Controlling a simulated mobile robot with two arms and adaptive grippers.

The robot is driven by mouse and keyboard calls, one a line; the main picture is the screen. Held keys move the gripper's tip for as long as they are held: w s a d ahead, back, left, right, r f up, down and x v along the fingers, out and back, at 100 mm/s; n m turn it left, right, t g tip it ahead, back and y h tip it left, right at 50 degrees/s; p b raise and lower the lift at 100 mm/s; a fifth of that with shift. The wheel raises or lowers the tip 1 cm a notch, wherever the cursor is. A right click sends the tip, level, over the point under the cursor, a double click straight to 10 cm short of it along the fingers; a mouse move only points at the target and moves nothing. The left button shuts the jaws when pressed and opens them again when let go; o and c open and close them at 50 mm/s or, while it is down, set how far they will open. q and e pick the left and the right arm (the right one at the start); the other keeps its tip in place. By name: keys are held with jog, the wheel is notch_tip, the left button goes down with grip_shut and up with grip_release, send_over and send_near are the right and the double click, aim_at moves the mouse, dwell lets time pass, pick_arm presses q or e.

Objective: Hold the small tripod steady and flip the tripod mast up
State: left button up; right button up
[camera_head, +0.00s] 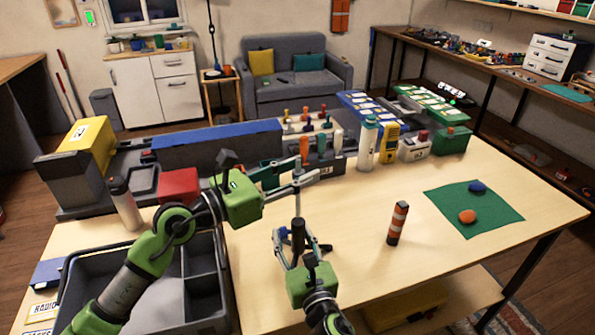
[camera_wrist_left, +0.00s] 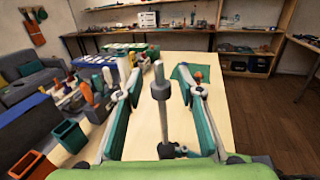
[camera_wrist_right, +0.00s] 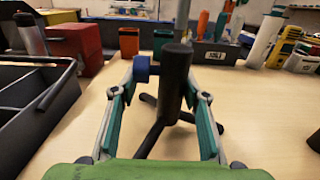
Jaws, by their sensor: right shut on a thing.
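The small tripod (camera_head: 298,230) stands on the table with dark legs spread and a thick black post. Its thin grey mast (camera_wrist_left: 160,110) rises upright, with a wider grey collar near the top. My right gripper (camera_head: 299,244) is low at the tripod and shut on it; the black post (camera_wrist_right: 173,85) stands between its fingers in the right wrist view. My left gripper (camera_head: 300,175) is higher, at the upper mast. Its fingers are open on either side of the mast, with gaps showing in the left wrist view. Exact finger contact at the right is partly hidden.
A grey divided tray (camera_head: 205,290) lies at the left front. Bins and bottles, such as a white bottle (camera_head: 367,142), line the back. Table between is clear.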

jog(key=shift+f, duration=0.1)
pick_arm(q)
jog(key=v, duration=1.2)
pick_arm(e)
jog(key=o, duration=1.4)
jog(key=shift+o, duration=0.2)
